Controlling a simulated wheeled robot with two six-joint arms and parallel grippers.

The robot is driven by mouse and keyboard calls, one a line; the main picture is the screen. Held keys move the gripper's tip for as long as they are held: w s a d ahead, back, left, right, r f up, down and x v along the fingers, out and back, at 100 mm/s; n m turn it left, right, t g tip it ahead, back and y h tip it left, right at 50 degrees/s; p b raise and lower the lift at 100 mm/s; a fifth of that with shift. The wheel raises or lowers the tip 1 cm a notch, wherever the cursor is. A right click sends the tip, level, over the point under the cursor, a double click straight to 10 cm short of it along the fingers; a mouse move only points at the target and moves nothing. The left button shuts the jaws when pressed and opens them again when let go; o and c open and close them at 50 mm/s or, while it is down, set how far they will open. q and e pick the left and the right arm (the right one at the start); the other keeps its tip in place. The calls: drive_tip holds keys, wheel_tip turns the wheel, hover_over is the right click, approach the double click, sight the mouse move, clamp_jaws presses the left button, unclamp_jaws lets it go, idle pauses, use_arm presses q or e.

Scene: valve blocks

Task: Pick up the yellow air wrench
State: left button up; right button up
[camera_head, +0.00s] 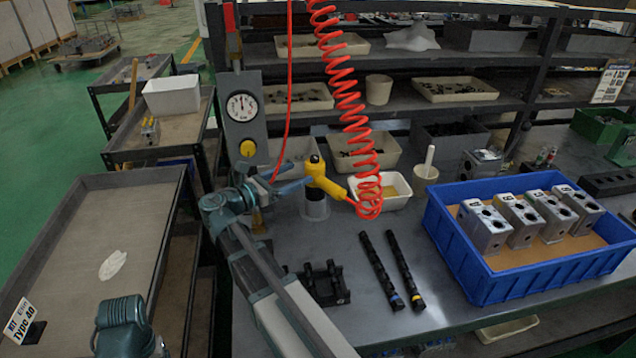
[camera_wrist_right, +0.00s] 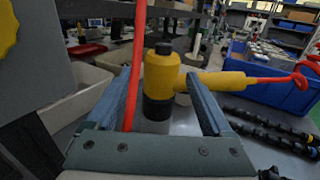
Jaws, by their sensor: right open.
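The yellow air wrench (camera_head: 317,172) stands upright in a grey cup-like holder (camera_head: 315,208) on the workbench. Its black-capped head points up and its yellow handle sticks out to the right, joined to the red coiled hose. My right gripper (camera_head: 298,169) is open at the left of the wrench in the head view. In the right wrist view, the wrench (camera_wrist_right: 161,75) shows between the two blue-grey fingers (camera_wrist_right: 163,77), in front of the palm; I cannot tell whether they touch it. A teal part of my left arm shows at the bottom left; its gripper is out of view.
A red hose (camera_wrist_right: 137,60) hangs just in front of the right palm. A gauge post (camera_head: 243,125) stands left of the wrench. A white bin (camera_head: 381,190), black rods (camera_head: 390,270), a black rack (camera_head: 325,284) and a blue crate (camera_head: 465,262) with metal blocks lie around.

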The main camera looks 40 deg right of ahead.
sight(307, 170)
drive_tip(key=d, duration=0.5)
drive_tip(key=shift+s+d+f, duration=0.1)
drive_tip(key=shift+s+f, duration=0.05)
drive_tip(key=shift+s, duration=0.05)
clamp_jaws()
